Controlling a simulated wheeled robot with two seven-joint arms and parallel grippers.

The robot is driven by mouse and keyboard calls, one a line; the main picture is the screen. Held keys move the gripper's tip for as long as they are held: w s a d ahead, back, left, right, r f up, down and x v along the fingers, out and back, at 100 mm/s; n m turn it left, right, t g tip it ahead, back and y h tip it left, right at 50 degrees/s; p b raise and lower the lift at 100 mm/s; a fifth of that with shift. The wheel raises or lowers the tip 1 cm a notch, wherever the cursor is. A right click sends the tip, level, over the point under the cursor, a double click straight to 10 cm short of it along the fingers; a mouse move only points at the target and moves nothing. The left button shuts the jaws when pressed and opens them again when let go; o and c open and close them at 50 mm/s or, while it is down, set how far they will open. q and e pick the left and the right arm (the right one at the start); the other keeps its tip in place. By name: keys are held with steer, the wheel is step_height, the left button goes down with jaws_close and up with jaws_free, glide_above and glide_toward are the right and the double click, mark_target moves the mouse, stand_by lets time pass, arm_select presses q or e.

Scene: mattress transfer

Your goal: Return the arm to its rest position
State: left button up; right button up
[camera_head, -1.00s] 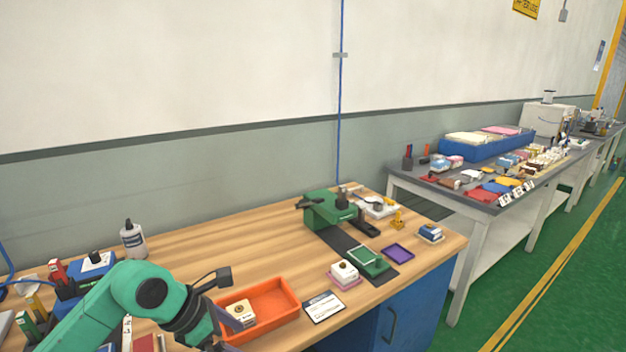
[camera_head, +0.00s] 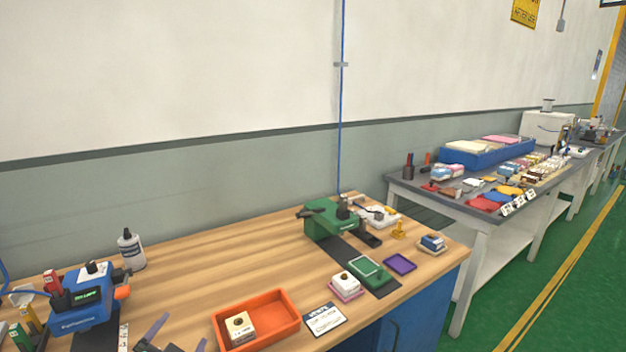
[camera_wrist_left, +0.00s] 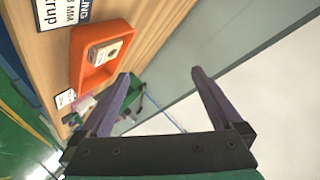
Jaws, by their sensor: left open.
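My left gripper (camera_head: 182,331) shows at the bottom edge of the head view, left of the orange tray, with its two dark fingers apart and nothing between them. In the left wrist view, my left gripper (camera_wrist_left: 161,75) is open and empty, pointing up the picture toward the wall and bench. The rest of the left arm is out of the head view. The orange tray (camera_head: 272,313) holds a small cream block (camera_head: 240,327) with a dark round spot on top. The tray (camera_wrist_left: 79,70) and block (camera_wrist_left: 105,52) also show in the left wrist view. My right gripper is out of view.
The wooden bench (camera_head: 190,270) has a clear middle. A blue device (camera_head: 82,300) and a white bottle (camera_head: 131,250) stand at left. A green machine (camera_head: 328,218), white label card (camera_head: 324,319) and purple tray (camera_head: 400,263) are at right. A grey table (camera_head: 400,184) stands beyond.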

arm_select(q)
steer(key=s+f+n+g, duration=0.1)
steer(key=s+f, duration=0.1)
steer(key=f, duration=0.1)
steer(key=s+f+n+g, duration=0.1)
steer(key=s+f+g, duration=0.1)
steer(key=f, duration=0.1)
steer(key=s+f+g, duration=0.1)
steer(key=s+f, duration=0.1)
steer(key=f, duration=0.1)
steer(key=shift+s+n+g, duration=0.2)
steer(key=shift+n+g, duration=0.2)
steer(key=s+d+f+n+g+h, duration=0.2)
steer(key=s+f+g, duration=0.35)
steer(key=s, duration=0.35)
steer(key=s+f+g, duration=0.1)
steer(key=s+f, duration=0.2)
steer(key=f, duration=1.1)
steer(key=s+f+g, duration=0.1)
steer(key=s+f, duration=0.2)
steer(key=f, duration=1.1)
steer(key=s+a+f, duration=0.2)
steer(key=s+f, duration=0.9)
steer(key=s, duration=0.3)
steer(key=shift+s+a+m, duration=0.15)
steer(key=shift+s+m, duration=0.15)
steer(key=shift+s, duration=0.1)
steer(key=shift+g, duration=0.25)
